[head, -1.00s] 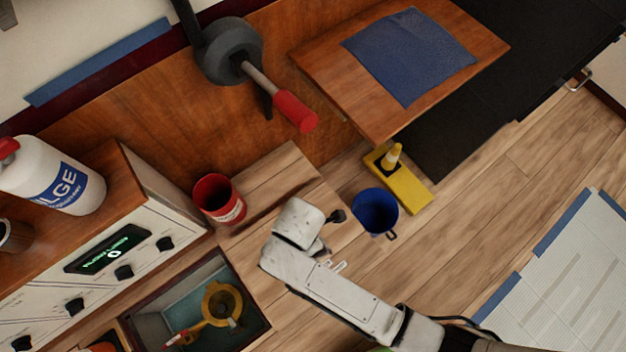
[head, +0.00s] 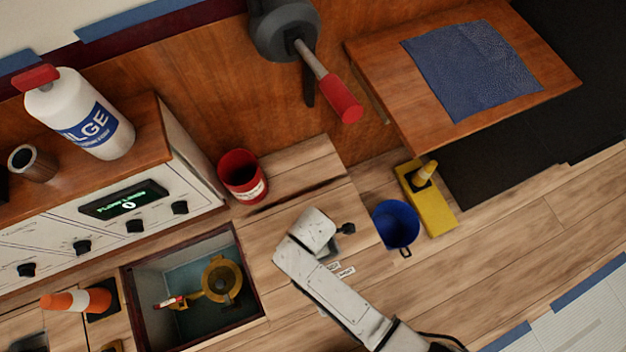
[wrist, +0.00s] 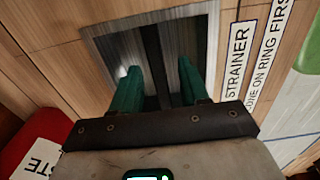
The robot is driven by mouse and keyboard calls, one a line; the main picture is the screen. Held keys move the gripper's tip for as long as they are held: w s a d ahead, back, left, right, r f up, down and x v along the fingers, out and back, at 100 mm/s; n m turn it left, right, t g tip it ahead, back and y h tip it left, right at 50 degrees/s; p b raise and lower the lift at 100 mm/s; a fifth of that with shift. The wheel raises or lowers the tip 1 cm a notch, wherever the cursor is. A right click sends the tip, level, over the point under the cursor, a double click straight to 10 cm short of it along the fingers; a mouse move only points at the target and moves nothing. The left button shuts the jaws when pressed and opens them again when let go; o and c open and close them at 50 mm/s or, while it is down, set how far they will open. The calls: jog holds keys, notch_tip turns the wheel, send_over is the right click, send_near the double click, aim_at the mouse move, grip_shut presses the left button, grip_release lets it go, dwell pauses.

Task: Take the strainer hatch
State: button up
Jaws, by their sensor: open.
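The strainer hatch (wrist: 105,45) is a grey metal plate set in the wood floor, with a dark bar (wrist: 150,45) across its middle. A white label (wrist: 237,60) reading "STRAINER" lies to its right in the wrist view. My gripper (wrist: 158,88) is open over the plate, its two green fingers on either side of the bar. I cannot tell whether the fingertips touch the plate. In the head view my arm hides the fingers and most of the hatch; a small grey part of the hatch (head: 332,249) shows beside it.
Left of my arm is an open well (head: 258,312) with a yellow ring fitting (head: 222,280) inside. A red bucket (head: 242,177) and a blue bucket (head: 396,224) stand close by. A yellow block (head: 430,205) lies beyond the blue bucket.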

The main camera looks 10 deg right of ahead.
jog(key=shift+f, duration=0.4)
grip_shut()
dwell(1.1)
jog(key=shift+w+r, duration=0.1)
